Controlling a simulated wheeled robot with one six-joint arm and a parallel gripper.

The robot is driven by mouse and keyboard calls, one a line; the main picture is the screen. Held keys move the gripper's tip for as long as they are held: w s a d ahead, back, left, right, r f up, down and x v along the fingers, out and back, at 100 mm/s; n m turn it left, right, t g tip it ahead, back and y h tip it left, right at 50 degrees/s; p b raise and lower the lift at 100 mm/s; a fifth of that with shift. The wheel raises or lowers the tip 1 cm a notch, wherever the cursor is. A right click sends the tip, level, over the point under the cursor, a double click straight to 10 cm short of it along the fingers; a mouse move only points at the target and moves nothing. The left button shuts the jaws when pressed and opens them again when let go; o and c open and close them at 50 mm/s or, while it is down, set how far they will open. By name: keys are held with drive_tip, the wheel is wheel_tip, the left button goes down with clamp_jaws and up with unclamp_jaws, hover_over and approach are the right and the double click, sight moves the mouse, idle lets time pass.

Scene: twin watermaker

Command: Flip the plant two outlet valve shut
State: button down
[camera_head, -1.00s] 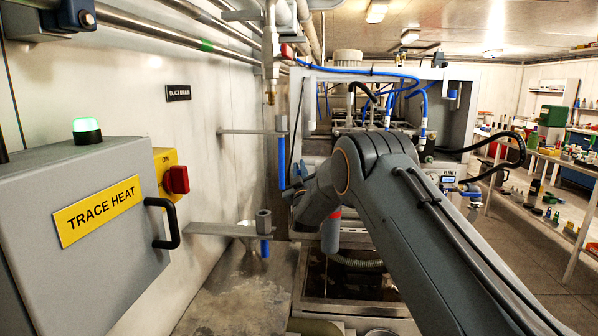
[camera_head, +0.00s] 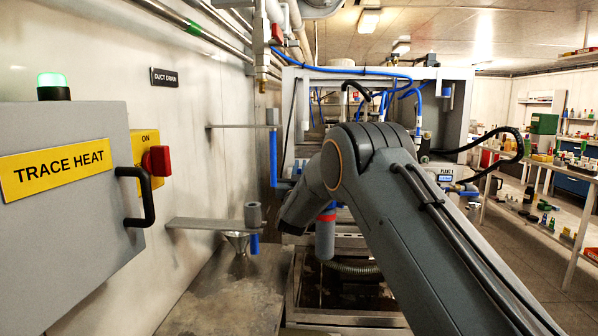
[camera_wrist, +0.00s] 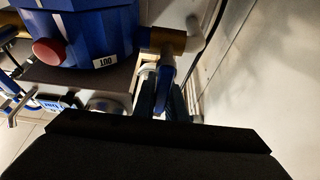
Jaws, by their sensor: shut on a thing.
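In the wrist view, a blue lever handle (camera_wrist: 166,72) hangs below a brass fitting (camera_wrist: 163,39) with a white pipe elbow. My gripper (camera_wrist: 170,103) reaches up to this handle with its dark fingers close together, shut on it. The exact contact is dark and partly hidden by the wrist housing. No label naming the valve is readable here. In the head view my gripper is hidden behind my own arm, and the handle it holds cannot be made out.
Beside the handle in the wrist view is a blue housing (camera_wrist: 85,30) marked 100 with a red knob (camera_wrist: 49,51). A pale wall lies close on the right. In the head view, a trace heat box (camera_head: 65,200) and a bracket (camera_head: 210,224) project from the left wall.

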idle(0.3)
drive_tip(key=c, duration=1.8)
unclamp_jaws()
drive_tip(key=shift+d, duration=0.15)
drive_tip(key=shift+n+p, duration=0.3)
drive_tip(key=shift+p, duration=0.05)
